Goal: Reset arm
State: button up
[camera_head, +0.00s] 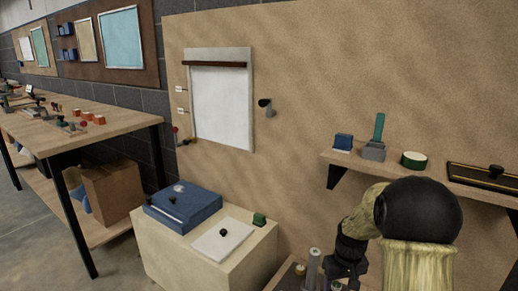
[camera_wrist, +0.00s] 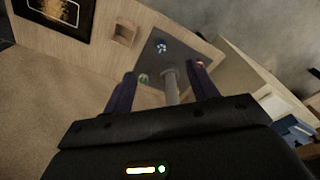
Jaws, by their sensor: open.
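My gripper (camera_wrist: 163,80) shows in the wrist view with its two dark fingers spread apart. A grey post (camera_wrist: 171,88) shows in the gap between the fingers, below a dark plate with a pale mark (camera_wrist: 162,48). I cannot tell whether the post is between the fingers or beyond them. I see no contact with it. In the head view my arm, with a large black joint, is at the lower right. Its far end reaches down to the bottom edge, and the fingertips cannot be made out there.
A pale cabinet (camera_head: 205,262) bears a blue case (camera_head: 185,207) and white sheet. A long workbench (camera_head: 95,128) stands left, with open floor beside it.

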jog(key=s+a+r+m+t+p, duration=0.1)
jog(key=s+a+r, duration=0.25)
jog(key=s, duration=0.55)
jog(key=s+a+r, duration=0.3)
jog(key=s+a, duration=0.1)
jog(key=s, duration=0.6)
notch_tip(320, 180, up, 35)
jog(key=p, duration=3.5)
jog(key=shift+w+f, duration=0.15)
jog(key=shift+w, duration=0.25)
jog(key=shift+a, duration=0.1)
